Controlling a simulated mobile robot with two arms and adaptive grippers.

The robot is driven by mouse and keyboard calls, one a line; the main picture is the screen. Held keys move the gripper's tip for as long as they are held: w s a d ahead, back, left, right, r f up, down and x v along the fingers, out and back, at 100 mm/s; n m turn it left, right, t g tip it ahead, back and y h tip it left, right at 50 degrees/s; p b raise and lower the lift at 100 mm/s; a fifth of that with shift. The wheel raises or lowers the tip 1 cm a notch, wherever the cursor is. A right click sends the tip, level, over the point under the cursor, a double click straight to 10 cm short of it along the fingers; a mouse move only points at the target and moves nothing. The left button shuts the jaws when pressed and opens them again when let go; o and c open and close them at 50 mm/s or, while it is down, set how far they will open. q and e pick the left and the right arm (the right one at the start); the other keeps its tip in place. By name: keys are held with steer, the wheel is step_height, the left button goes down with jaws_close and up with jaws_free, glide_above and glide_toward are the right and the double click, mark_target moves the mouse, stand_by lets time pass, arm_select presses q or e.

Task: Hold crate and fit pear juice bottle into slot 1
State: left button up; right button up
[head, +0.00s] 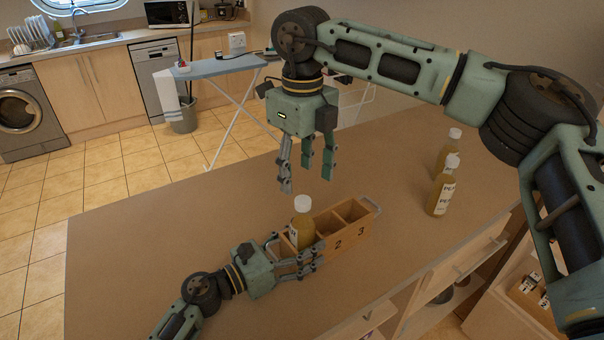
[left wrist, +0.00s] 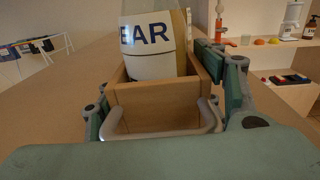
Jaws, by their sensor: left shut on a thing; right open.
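The wooden crate (head: 350,240) stands on the counter, with the numbers 2 and 3 showing on its side. A pear juice bottle (head: 302,222) stands upright in the left-end slot, whose number is hidden by my left gripper. My left gripper (head: 299,256) is shut on the crate's left end. In the left wrist view, the bottle (left wrist: 155,52), labelled "EAR" in the visible part, sits inside the end compartment behind the crate's end wall (left wrist: 150,103) and handle. My right gripper (head: 307,183) is open and empty above the bottle, apart from it.
Two more juice bottles (head: 442,187) (head: 449,150) stand upright on the counter (head: 200,220) to the right of the crate. Slots 2 and 3 look empty. The counter left of the crate is clear. An ironing board (head: 225,66) stands beyond the counter.

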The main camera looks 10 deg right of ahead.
arm_select(q)
steer(key=o, duration=1.6)
steer(key=shift+a, duration=0.1)
